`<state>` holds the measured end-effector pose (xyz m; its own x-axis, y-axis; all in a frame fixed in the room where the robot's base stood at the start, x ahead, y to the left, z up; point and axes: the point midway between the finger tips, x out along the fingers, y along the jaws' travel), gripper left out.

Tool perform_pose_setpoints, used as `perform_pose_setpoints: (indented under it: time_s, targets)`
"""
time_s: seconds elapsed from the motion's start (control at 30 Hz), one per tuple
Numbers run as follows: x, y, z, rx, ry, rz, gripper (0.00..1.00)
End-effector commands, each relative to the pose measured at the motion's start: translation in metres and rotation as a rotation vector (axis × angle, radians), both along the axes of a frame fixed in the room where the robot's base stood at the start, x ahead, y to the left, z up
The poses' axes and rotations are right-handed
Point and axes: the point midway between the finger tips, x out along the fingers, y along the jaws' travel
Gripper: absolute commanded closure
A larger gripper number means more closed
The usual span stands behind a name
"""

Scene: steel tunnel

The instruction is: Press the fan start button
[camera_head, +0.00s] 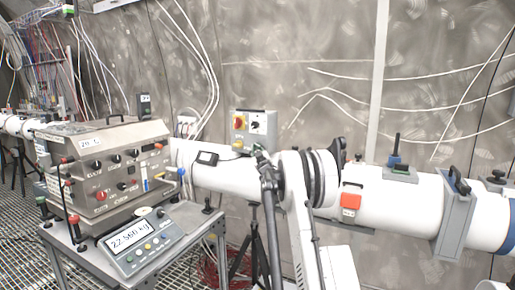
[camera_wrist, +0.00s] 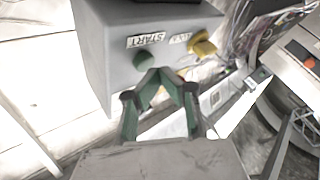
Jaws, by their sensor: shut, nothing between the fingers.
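In the wrist view a grey box (camera_wrist: 100,45) fills the upper left. Its face carries a dark green round button (camera_wrist: 145,61) beside a white label reading START (camera_wrist: 146,40). A yellow knob (camera_wrist: 203,47) sits to the right on the same face, by a second label I cannot read clearly. My gripper (camera_wrist: 158,76) is shut and empty, its green-padded fingertips together just below the START button in the picture. A small gap or contact cannot be told apart. In the head view my arm covers much of the gripper's area.
In the head view a wall box (camera_head: 256,128) with a red button and black knob hangs above a large white pipe (camera_head: 235,172). A metal control panel (camera_head: 110,160) stands at left, with a scale display (camera_head: 140,240) on a table in front.

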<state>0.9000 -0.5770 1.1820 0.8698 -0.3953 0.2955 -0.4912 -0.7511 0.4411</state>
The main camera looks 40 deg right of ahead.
Motion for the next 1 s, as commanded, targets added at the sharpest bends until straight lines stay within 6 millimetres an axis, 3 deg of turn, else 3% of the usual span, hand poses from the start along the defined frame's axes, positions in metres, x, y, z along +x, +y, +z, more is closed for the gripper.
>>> perform_pose_setpoints:
  time_s: [1.0]
  targets:
    - [0.0036,-0.0086,0.0,-0.001,0.0,0.0,1.0]
